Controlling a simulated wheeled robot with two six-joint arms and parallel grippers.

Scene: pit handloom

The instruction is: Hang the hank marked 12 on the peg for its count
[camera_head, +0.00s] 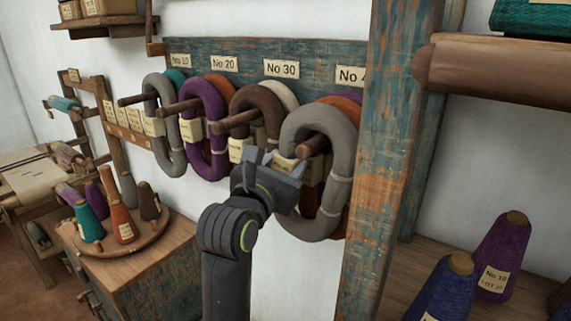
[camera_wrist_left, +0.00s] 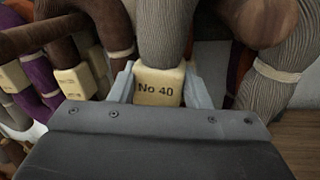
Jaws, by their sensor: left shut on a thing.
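My left gripper (camera_head: 284,164) is shut on a cream tag reading No 40 in the left wrist view (camera_wrist_left: 160,84). The tag is on a thick grey hank (camera_head: 337,185), the rightmost ring, which also shows in the wrist view (camera_wrist_left: 163,30). The hank's ring surrounds the peg (camera_head: 313,145) below the partly hidden "No 4" label (camera_head: 350,76); I cannot tell whether it rests on it. Another grey hank (camera_head: 152,115) hangs at the leftmost peg (camera_head: 130,100) under "No 10" (camera_head: 180,60). No mark reading 12 is legible. My right gripper is not in view.
A purple hank (camera_head: 196,95) is under "No 20" (camera_head: 224,63), a brown one (camera_head: 262,103) under "No 30" (camera_head: 281,69); other hanks hang behind. A worn blue post (camera_head: 388,170) stands close right. Cones sit on a round tray (camera_head: 104,248) below left.

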